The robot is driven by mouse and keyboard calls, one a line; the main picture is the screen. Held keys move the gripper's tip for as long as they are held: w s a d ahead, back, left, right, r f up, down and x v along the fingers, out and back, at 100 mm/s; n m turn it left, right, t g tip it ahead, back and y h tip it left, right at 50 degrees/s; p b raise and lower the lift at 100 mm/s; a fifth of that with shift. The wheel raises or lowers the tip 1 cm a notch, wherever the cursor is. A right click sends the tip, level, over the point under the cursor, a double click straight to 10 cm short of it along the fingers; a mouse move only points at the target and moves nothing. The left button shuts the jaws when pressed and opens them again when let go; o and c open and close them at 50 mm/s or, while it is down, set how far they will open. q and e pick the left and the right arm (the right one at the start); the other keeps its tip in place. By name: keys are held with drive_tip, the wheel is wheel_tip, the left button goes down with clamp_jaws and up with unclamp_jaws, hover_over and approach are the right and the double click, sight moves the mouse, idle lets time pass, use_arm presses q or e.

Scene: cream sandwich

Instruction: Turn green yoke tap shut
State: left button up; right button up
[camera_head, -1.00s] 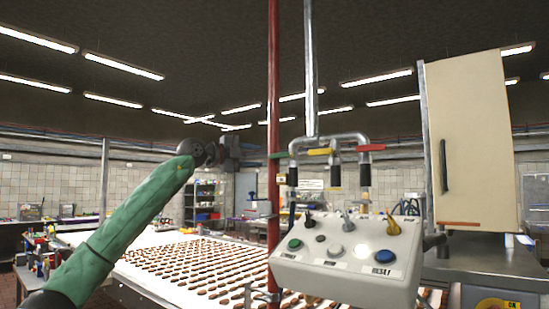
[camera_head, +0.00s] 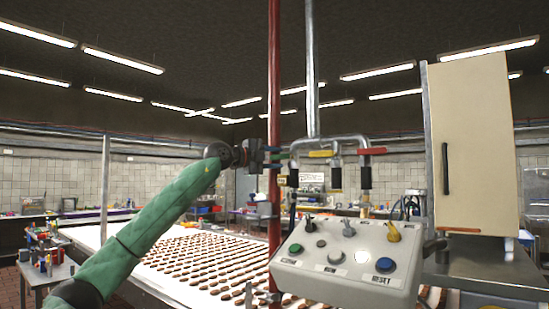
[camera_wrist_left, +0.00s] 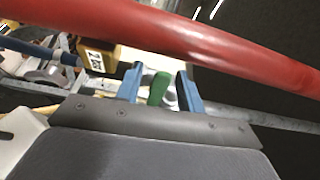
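The green tap handle (camera_head: 281,155) is the leftmost of three coloured handles on the metal pipe manifold (camera_head: 340,138). It is small and partly hidden by my left gripper (camera_head: 279,157), which reaches it from the left at the red pole. In the left wrist view the green handle (camera_wrist_left: 158,88) stands between the two blue fingers of my left gripper (camera_wrist_left: 160,84). The fingers are apart, with gaps beside the handle, so the gripper is open around it. My right gripper is in neither view.
A red vertical pole (camera_head: 274,90) stands close to my left gripper and crosses the left wrist view (camera_wrist_left: 170,30). A yellow handle (camera_head: 320,154) and a red handle (camera_head: 372,151) are to the right. A control box (camera_head: 345,265) sits below, with a cream cabinet (camera_head: 475,140) farther right.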

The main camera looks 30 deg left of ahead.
use_arm(q)
clamp_jaws()
drive_tip(key=shift+r, duration=0.1)
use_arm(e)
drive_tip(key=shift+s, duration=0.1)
use_arm(q)
drive_tip(key=shift+m, duration=0.3)
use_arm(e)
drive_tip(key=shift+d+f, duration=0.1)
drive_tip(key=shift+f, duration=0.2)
use_arm(q)
drive_tip(key=shift+c, duration=0.5)
unclamp_jaws()
drive_tip(key=shift+o, duration=0.5)
drive_tip(key=shift+s+a, duration=0.25)
drive_tip(key=shift+s, duration=0.15)
drive_tip(key=b+v, duration=0.3)
drive_tip(key=v, duration=0.3)
drive_tip(key=shift+s+a, duration=0.2)
drive_tip(key=shift+s, duration=0.15)
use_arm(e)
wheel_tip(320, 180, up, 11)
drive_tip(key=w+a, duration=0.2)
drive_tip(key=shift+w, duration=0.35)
